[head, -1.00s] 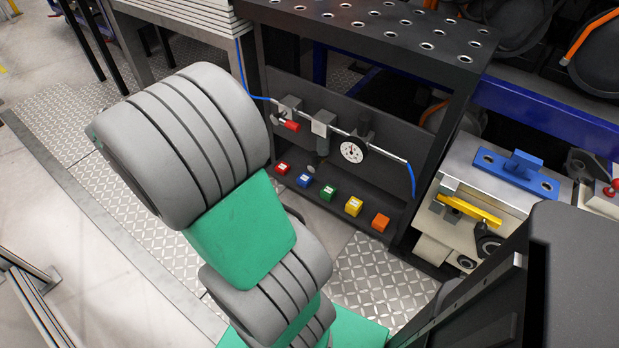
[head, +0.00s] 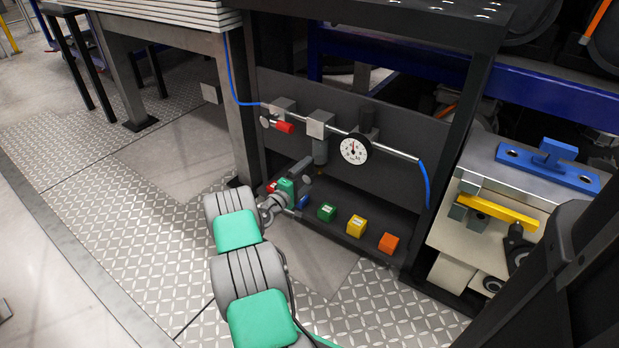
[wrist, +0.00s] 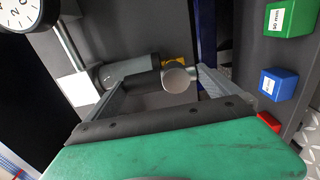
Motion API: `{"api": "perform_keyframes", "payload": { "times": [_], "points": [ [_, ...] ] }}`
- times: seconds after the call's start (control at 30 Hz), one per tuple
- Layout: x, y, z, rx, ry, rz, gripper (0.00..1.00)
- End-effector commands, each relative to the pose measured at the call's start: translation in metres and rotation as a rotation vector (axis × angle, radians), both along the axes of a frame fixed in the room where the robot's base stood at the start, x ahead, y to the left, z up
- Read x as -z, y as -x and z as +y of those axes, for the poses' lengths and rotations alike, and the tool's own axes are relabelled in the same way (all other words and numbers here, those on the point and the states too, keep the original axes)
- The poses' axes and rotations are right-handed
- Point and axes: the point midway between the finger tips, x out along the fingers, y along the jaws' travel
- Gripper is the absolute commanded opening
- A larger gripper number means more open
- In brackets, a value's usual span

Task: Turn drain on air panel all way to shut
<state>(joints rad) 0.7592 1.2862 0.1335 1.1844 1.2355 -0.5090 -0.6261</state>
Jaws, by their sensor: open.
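The air panel (head: 390,125) stands upright in the head view. A grey filter block (head: 319,124) with a dark bowl (head: 320,153) hangs from its pipe. My gripper (wrist: 177,77) is open, with one finger on each side of the knob. I cannot tell whether either finger touches it. In the head view my gripper (head: 302,181) is just below the bowl and hides the knob's details.
A red-handled valve (head: 284,127) and a pressure gauge (head: 354,149) flank the filter. Green (head: 327,212), yellow (head: 356,225) and orange (head: 388,243) blocks stand on the lower ledge, with blue (wrist: 278,84) and red (wrist: 268,121) ones near my gripper. A blue hose (head: 426,184) hangs at right.

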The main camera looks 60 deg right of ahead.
Motion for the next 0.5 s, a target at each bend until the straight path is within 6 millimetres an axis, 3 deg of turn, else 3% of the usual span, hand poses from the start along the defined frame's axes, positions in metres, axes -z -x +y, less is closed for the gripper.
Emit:
{"api": "perform_keyframes", "payload": {
  "times": [0.17,0.43,0.5],
  "points": [
    [0.002,0.004,-0.022,0.001,-0.001,-0.002,1.0],
    [0.0,0.003,-0.025,-0.001,-0.002,0.0,1.0],
    [0.0,0.003,-0.024,-0.001,-0.002,-0.001,0.94]
  ]
}}
